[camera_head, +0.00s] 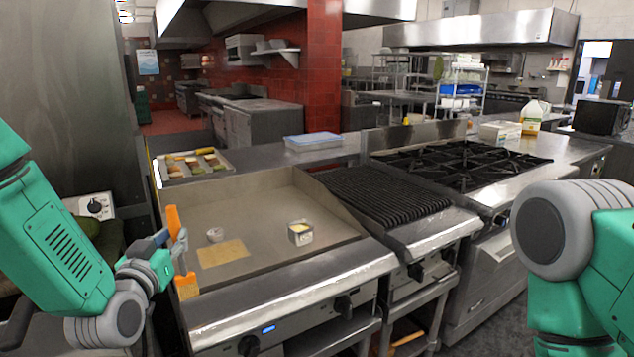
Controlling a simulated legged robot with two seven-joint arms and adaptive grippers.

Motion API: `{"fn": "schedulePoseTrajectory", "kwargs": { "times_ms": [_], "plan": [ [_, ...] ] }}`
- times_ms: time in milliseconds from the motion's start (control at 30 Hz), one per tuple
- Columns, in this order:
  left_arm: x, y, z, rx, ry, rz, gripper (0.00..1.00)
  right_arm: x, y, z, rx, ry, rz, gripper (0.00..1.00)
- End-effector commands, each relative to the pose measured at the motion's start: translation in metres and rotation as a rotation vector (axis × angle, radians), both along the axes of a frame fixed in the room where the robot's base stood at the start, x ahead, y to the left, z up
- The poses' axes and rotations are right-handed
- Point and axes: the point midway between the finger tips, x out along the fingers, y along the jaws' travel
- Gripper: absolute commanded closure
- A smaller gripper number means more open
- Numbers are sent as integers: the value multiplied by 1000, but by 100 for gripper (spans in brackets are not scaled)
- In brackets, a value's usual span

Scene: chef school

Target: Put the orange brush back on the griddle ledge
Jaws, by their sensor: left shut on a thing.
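The orange brush (186,284) hangs roughly upright at the left front corner of the griddle. My left gripper (177,246) is shut on it around its middle, with orange showing above and below the fingers. The griddle (262,205) is a flat grey plate. Its smooth steel front ledge (290,288) runs along the near edge, to the right of the brush. I cannot tell whether the brush touches the ledge. My right arm shows at the right edge, but its gripper is out of view.
On the griddle lie a tan sheet (222,253), a small bowl (215,235) and a square tub (300,233). A tray of food (193,164) stands behind. A ribbed grill (385,205) and burners (462,163) are to the right. The front ledge looks clear.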

Motion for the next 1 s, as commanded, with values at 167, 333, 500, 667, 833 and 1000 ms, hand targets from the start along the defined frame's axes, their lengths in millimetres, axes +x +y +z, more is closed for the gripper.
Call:
{"fn": "schedulePoseTrajectory", "kwargs": {
  "times_ms": [167,333,500,667,833,1000],
  "plan": [
    [-36,-21,-3,-5,1,2,100,0,0,0,0,1,0,60],
    [-67,-39,-4,2,5,4,100,-1,0,0,0,1,0,60],
    [-80,-49,-16,13,4,7,100,0,0,-14,0,1,1,60],
    [-80,-50,-33,15,3,6,100,-1,0,-31,0,2,0,60],
    [-80,-50,-47,14,3,6,100,-1,0,-46,0,2,0,60],
    [-83,-48,-63,15,7,8,100,-1,0,-48,0,1,0,60]
  ]
}}
